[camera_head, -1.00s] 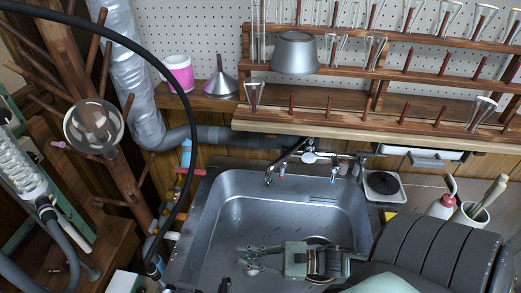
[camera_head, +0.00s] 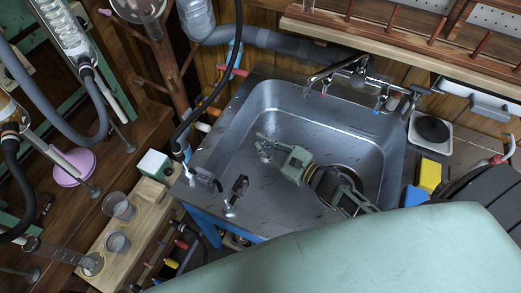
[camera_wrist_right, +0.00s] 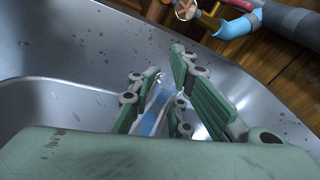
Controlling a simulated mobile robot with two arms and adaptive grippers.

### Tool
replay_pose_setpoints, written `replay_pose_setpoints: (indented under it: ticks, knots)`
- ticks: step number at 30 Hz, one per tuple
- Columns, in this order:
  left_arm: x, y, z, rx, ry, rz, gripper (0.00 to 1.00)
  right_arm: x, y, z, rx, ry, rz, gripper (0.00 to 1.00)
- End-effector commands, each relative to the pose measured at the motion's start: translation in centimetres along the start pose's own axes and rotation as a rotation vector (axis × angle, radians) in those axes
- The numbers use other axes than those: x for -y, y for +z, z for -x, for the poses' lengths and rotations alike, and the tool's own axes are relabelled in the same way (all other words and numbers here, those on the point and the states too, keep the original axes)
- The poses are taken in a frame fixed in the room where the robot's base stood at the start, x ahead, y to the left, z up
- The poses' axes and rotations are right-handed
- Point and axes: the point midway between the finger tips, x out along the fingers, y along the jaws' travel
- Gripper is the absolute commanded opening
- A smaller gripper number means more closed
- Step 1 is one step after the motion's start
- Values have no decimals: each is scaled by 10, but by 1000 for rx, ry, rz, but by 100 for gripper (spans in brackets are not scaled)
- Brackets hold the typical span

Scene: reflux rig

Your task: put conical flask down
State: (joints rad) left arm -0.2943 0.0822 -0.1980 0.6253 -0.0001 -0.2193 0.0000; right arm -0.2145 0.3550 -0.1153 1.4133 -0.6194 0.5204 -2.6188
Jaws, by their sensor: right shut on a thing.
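My right gripper (camera_head: 265,150) is over the sink basin, and its fingers point toward the left of the head view. In the wrist view, the right gripper (camera_wrist_right: 166,72) is shut on a clear glass thing, which appears to be the conical flask (camera_wrist_right: 156,112), with a bluish tint. Only part of the flask shows between the fingers, and its lower part is hidden by the palm. In the head view the flask is too small and see-through to make out clearly. My left gripper is not in view.
The metal sink (camera_head: 262,100) has a tap (camera_head: 340,68) at its back and a black fixture (camera_head: 236,192) on its near-left rim. A wooden board (camera_head: 125,240) with glass beakers (camera_head: 118,206) stands at lower left. A yellow sponge (camera_head: 430,175) and a scale-like device (camera_head: 431,131) are at right.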

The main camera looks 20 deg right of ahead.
Motion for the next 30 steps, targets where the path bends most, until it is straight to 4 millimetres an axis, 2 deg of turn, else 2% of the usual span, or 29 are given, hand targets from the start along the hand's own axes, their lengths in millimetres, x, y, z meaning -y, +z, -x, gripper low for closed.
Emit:
replay_pose_setpoints:
  ticks: [1,5,15,28,29,30]
  knots:
    - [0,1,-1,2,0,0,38,-1,-4,-8,1,-1,-2,0]
    - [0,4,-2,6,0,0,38,-2,-9,-19,1,-1,-1,0]
    - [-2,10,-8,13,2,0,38,-16,-46,-23,0,0,-1,0]
    - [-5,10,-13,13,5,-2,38,-18,-52,-23,0,1,0,0]
    - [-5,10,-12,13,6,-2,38,-17,-51,-22,0,1,0,15]
    - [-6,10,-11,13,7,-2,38,-17,-50,-22,0,1,0,18]
